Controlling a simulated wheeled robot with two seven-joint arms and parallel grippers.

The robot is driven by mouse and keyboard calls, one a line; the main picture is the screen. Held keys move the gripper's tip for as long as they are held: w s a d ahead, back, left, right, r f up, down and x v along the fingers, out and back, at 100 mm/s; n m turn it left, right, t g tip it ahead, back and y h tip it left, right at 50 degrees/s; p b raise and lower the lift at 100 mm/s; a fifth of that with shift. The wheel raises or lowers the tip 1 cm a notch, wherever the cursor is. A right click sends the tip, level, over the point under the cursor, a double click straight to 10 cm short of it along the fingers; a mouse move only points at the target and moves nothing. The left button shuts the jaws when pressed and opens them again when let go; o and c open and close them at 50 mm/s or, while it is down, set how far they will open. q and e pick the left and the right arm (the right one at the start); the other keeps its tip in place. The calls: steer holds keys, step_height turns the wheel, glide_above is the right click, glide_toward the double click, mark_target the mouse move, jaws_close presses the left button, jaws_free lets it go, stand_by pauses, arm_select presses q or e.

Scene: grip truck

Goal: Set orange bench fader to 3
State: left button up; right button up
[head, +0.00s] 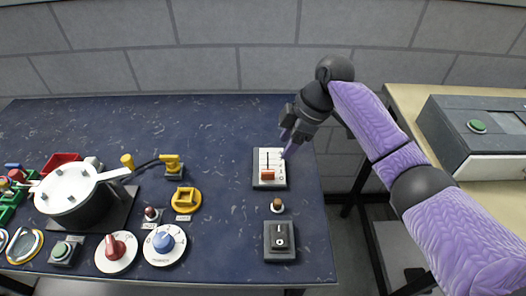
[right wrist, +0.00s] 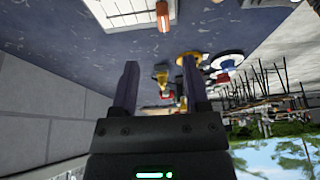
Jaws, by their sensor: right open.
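The bench fader (head: 262,160) is a pale plate with scale lines and a vertical slot, near the right end of the blue bench. Its orange knob (head: 267,175) sits at the lower, near end of the slot. My right gripper (head: 290,146) hovers by the plate's upper right, apart from the knob. In the right wrist view the gripper (right wrist: 160,85) is open with nothing between its fingers; the fader plate (right wrist: 118,10) and orange knob (right wrist: 163,16) show at the top edge. The scale numbers are too small to read. My left gripper is not in view.
Dials (head: 164,244), a yellow valve ring (head: 186,200) and a pot (head: 72,190) fill the left. The bench's back middle is clear. A grey box stands on the right table.

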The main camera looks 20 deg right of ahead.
mark_target(269, 171)
steer(key=b+x, duration=0.1)
steer(key=x, duration=0.2)
steer(key=b+x, duration=0.1)
steer(key=x, duration=0.2)
steer(key=b+x, duration=0.1)
steer(key=x, duration=0.2)
steer(key=shift+s+b, duration=0.3)
steer(key=shift+b, duration=0.1)
steer(key=shift+a+f, duration=0.2)
steer(key=shift+f, duration=0.15)
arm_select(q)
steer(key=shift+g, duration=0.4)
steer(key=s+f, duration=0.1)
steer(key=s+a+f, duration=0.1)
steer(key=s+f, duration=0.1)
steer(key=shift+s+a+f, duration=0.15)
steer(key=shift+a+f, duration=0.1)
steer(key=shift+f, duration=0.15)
arm_select(e)
steer(key=shift+w, duration=0.1)
jaws_close()
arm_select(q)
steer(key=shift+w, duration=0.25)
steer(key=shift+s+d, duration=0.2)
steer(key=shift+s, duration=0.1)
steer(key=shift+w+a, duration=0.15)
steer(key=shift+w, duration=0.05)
